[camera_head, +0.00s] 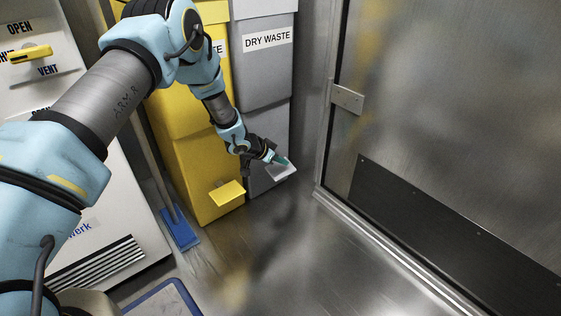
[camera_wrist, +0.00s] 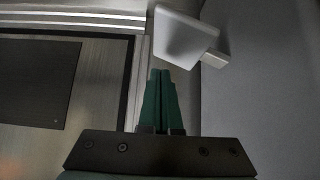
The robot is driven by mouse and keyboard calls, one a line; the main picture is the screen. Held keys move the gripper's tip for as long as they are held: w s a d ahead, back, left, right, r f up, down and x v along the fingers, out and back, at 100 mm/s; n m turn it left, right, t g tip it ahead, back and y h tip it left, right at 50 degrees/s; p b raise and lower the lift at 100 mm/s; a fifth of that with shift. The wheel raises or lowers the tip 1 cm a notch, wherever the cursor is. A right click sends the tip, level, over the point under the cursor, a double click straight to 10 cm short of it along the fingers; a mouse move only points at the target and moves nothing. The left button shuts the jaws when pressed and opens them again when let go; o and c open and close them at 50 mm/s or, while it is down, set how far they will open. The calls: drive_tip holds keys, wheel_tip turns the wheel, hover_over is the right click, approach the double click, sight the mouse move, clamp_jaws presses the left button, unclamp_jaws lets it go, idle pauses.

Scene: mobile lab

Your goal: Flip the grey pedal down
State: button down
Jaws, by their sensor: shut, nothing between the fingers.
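The grey pedal (camera_head: 284,173) sticks out low from the front of the grey bin (camera_head: 265,112) labelled DRY WASTE, in the head view. In the wrist view the pedal (camera_wrist: 184,38) is a pale flat plate on a short stem, just beyond the fingertips. My gripper (camera_head: 281,160) is shut and empty, its green fingers close to the pedal. The shut fingers (camera_wrist: 160,74) also show in the wrist view, pointing toward the pedal's lower left edge. I cannot tell whether they touch it.
A yellow bin (camera_head: 195,165) with a yellow pedal (camera_head: 227,194) stands left of the grey bin. A blue mop head (camera_head: 181,229) lies on the floor. A metal door (camera_head: 460,110) with a dark lower panel is on the right.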

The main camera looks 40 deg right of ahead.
drive_tip(key=s+a+r+p, duration=0.3)
drive_tip(key=a+r+p, duration=0.1)
drive_tip(key=a+r, duration=0.3)
drive_tip(key=shift+a+r+p, duration=0.15)
drive_tip(key=shift+r+p, duration=0.25)
drive_tip(key=shift+r, duration=0.6)
